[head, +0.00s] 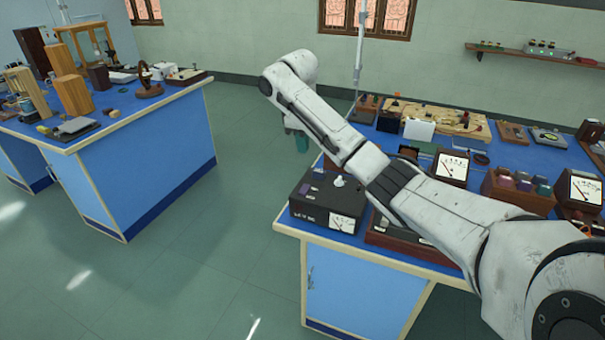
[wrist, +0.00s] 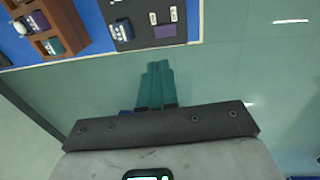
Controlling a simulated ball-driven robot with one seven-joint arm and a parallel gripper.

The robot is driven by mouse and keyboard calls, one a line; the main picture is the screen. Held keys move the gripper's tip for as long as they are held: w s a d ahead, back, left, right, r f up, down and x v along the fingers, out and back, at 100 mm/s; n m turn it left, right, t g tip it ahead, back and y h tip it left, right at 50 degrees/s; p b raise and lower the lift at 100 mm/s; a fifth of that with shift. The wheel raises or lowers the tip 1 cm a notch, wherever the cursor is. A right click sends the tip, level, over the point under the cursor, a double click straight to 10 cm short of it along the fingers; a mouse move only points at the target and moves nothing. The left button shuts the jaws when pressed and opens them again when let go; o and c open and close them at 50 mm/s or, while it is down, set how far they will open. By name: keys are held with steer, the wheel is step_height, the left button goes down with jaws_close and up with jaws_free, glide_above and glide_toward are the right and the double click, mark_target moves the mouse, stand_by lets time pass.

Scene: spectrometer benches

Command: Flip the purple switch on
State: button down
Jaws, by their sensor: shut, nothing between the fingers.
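A black meter box (head: 314,215) sits at the near left corner of the right bench, with a white dial on its front and a pale knob on top. A small purple part (head: 304,190), likely the purple switch, is on its top at the left; its on or off position is too small to tell. In the wrist view the dark box (wrist: 123,31) is at the top, with a purple patch (wrist: 165,31) near the bench edge. My gripper (head: 303,143) has teal fingers, shut and empty, beyond the box. In the wrist view the fingertips (wrist: 160,64) are over the floor, apart from the box.
The right bench's blue top (head: 350,156) is crowded with instruments, including another dial meter (head: 452,168) and a wooden box with colored parts (head: 518,190). My arm crosses above them. Another bench (head: 150,160) stands at left, with open floor (head: 235,190) between.

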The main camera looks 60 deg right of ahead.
mark_target(306, 187)
steer(key=f+b, duration=0.1)
steer(key=f, duration=0.3)
steer(key=d+f+b, duration=0.1)
steer(key=f, duration=0.3)
steer(key=f+b, duration=0.2)
steer(key=f, duration=0.2)
steer(key=shift+d+f, duration=0.35)
steer(key=shift+d, duration=0.05)
steer(key=shift+d+f, duration=0.1)
steer(key=shift+f, duration=0.5)
steer(key=shift+f, duration=0.2)
steer(key=shift+p, duration=0.45)
steer(key=shift+a+r+p, duration=0.15)
steer(key=shift+a+p, duration=0.6)
steer(key=shift+p, duration=0.05)
